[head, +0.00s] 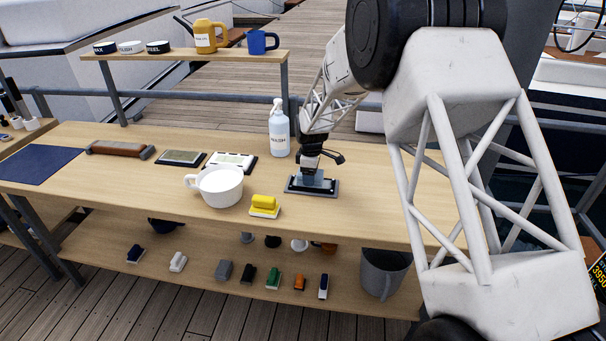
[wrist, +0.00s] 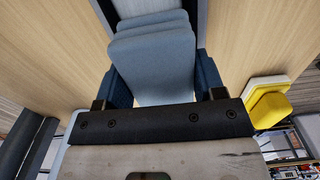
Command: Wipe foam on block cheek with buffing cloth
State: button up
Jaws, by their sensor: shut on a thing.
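My gripper (head: 314,171) is shut on a blue-grey folded cloth (head: 311,180), which also fills the gap between the fingers in the wrist view (wrist: 152,65). The cloth is low over a dark-edged flat block (head: 331,187) on the bench, right of the middle in the head view. In the wrist view a pale strip of the block's face (wrist: 146,8) shows past the cloth between dark edges. The cloth hides much of that face. I cannot make out foam on it, nor tell for sure whether the cloth touches it.
A yellow block on a white base (head: 264,204) sits to the left of the gripper. A white mug (head: 219,188), a spray bottle (head: 279,130) and two flat framed pieces (head: 231,162) stand nearby. The bench (head: 365,205) is clear at front right. Several small brushes lie on the lower shelf.

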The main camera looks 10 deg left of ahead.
aim_at(294, 181)
jog(key=shift+d, duration=3.55)
jog(key=shift+a, duration=6.4)
notch_tip(294, 181, up, 8)
jog(key=shift+r, duration=0.15)
